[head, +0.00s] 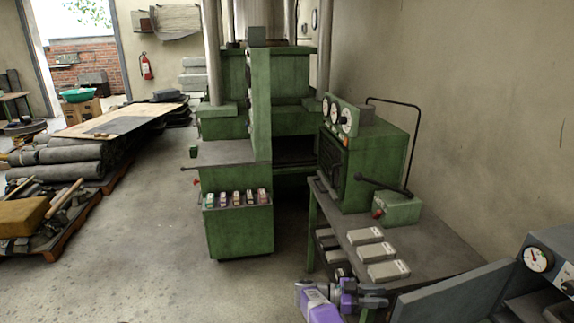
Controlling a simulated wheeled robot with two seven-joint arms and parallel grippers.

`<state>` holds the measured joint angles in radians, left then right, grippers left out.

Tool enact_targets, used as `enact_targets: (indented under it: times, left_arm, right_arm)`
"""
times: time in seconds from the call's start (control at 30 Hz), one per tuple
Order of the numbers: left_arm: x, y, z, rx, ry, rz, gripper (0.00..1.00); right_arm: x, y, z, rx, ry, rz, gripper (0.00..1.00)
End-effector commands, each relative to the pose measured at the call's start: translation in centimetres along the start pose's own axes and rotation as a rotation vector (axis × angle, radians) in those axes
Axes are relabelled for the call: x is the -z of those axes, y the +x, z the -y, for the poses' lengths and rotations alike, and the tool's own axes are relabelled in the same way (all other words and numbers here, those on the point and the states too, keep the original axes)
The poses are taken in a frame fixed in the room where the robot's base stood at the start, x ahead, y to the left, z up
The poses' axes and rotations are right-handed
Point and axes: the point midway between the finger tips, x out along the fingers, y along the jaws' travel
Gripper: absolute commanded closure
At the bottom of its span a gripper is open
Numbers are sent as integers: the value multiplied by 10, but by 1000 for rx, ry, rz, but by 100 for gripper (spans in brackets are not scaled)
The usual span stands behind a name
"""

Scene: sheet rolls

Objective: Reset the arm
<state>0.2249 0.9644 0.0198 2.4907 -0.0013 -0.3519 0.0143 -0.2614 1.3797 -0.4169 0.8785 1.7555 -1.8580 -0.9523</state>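My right gripper (366,296) shows at the bottom edge, right of centre, with purple and grey arm parts beside it. It is at the near end of the grey-topped bench (440,249). Its dark fingers are small and partly hidden, so I cannot tell whether they are open or shut. I see nothing clearly held in it. My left gripper is not in view.
Several pale boxes (382,252) lie on the bench by a green gauge machine (362,150). A grey panel (455,292) and gauge unit (548,262) stand close at right. A green press (240,228) stands behind. Sheet rolls (60,160) lie left; the floor between is clear.

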Motion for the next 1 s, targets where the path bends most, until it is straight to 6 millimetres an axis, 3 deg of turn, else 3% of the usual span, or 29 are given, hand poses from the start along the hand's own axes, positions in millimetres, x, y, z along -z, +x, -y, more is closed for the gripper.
enact_targets:
  times: [0.1,0.23,0.37,0.47,0.57,0.7,0.9,1.0]
  left_arm:
    - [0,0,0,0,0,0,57]
    - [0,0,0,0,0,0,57]
    - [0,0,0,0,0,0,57]
    - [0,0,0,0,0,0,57]
    - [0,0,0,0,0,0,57]
    - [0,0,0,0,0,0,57]
    - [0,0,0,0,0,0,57]
    - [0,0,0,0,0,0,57]
  right_arm:
    - [-32,30,22,198,-34,-23,66]
    - [-81,42,41,472,-94,38,66]
    - [-142,30,38,743,-184,197,66]
    - [-191,7,16,933,-269,376,66]
    - [-234,-26,-26,1101,-371,596,66]
    - [-271,-78,-113,1276,-531,929,66]
    - [-274,-130,-245,1407,-763,1331,66]
    - [-265,-142,-293,1436,-857,1461,66]
